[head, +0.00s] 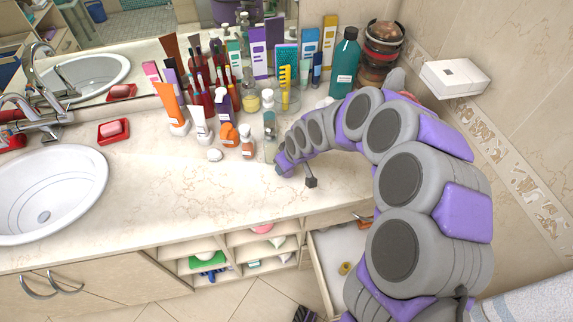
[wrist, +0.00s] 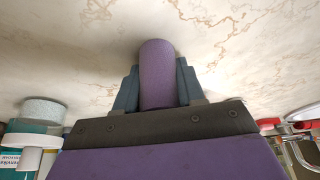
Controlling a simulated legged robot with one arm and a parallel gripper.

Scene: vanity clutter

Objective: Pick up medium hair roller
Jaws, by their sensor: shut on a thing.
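A purple cylinder (wrist: 157,72), which looks like the hair roller, is between the two blue-grey fingers of my gripper (wrist: 157,92) in the wrist view. My gripper is shut on it. The far end of the cylinder shows against the cream marble counter; I cannot tell whether it touches the surface. In the head view my gripper (head: 283,169) is low over the counter, in front of the bottles. The cylinder cannot be made out clearly there.
Several bottles, tubes and brushes crowd the back of the counter, with a teal bottle (head: 344,68) near my arm. A red soap dish (head: 113,131) and sink (head: 45,190) are left. An open drawer (head: 322,262) is below. The counter's front left is clear.

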